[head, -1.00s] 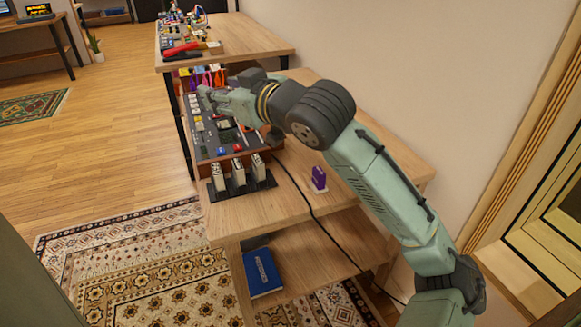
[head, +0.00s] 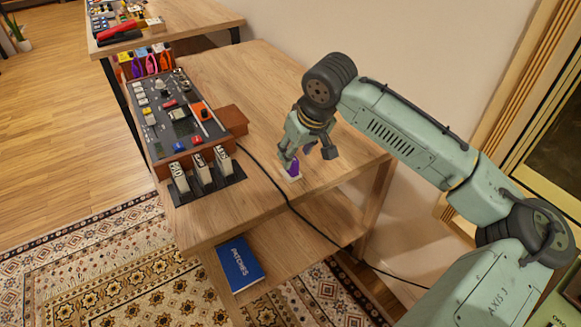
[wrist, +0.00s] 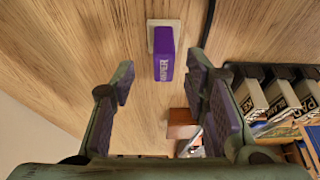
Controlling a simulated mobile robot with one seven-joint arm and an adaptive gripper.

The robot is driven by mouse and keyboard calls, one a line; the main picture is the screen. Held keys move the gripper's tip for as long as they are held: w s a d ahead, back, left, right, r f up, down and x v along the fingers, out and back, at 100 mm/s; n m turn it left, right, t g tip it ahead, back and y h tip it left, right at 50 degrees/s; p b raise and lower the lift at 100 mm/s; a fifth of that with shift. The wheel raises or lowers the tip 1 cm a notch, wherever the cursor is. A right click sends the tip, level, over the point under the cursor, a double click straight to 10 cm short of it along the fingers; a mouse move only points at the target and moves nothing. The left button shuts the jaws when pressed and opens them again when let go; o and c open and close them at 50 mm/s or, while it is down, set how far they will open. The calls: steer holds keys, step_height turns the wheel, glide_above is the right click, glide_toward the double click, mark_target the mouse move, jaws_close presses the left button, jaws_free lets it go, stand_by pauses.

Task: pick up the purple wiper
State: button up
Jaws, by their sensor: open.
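The purple wiper (head: 294,168) stands on a small pale base on the wooden table, near its front right part. In the wrist view the wiper (wrist: 164,55) shows its purple side with white lettering, beyond the fingertips and roughly midway between them. My gripper (head: 307,153) is above and close to the wiper in the head view, pointing down and partly covering it. In the wrist view my gripper (wrist: 160,84) has its fingers wide apart with nothing between the pads.
A mixer-like console (head: 172,120) stands left on the table (head: 250,75), with white-labelled items in a black rack (head: 212,185) before it. A black cable (head: 270,175) runs close by the wiper. A blue book (head: 239,263) lies on the lower shelf.

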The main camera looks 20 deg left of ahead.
steer(key=p+x, duration=0.1)
steer(key=x, duration=0.4)
steer(key=shift+s+a, duration=0.15)
steer(key=shift+c, duration=0.3)
jaws_close()
